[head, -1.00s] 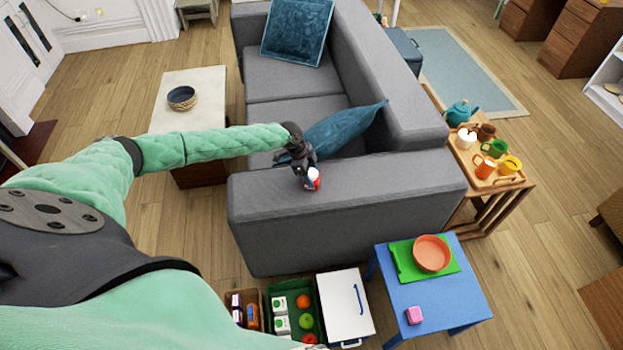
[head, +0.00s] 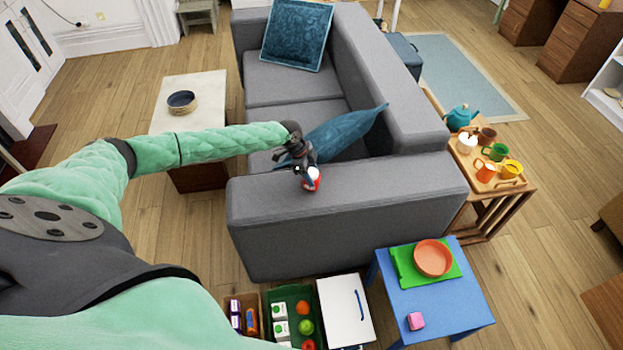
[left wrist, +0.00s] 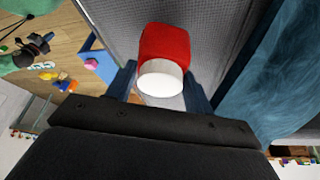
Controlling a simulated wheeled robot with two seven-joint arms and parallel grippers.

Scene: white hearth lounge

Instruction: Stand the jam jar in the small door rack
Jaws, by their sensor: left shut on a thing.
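The jam jar (head: 313,180) is a small red and white thing held in my left gripper (head: 306,174), in front of the grey sofa's near arm in the head view. In the left wrist view the jar (left wrist: 165,45) has a red body and a white round end facing the camera. The fingers of my left gripper (left wrist: 160,88) stand on both sides of it, shut on it. No door rack can be made out. A white box with a blue handle (head: 338,312) stands at the bottom of the head view.
The grey sofa (head: 330,220) lies under the held jar. A blue table (head: 440,302) with a green board, an orange bowl and a pink block stands at right. Crates of groceries (head: 272,330) stand left of the white box. A side table (head: 515,185) holds mugs.

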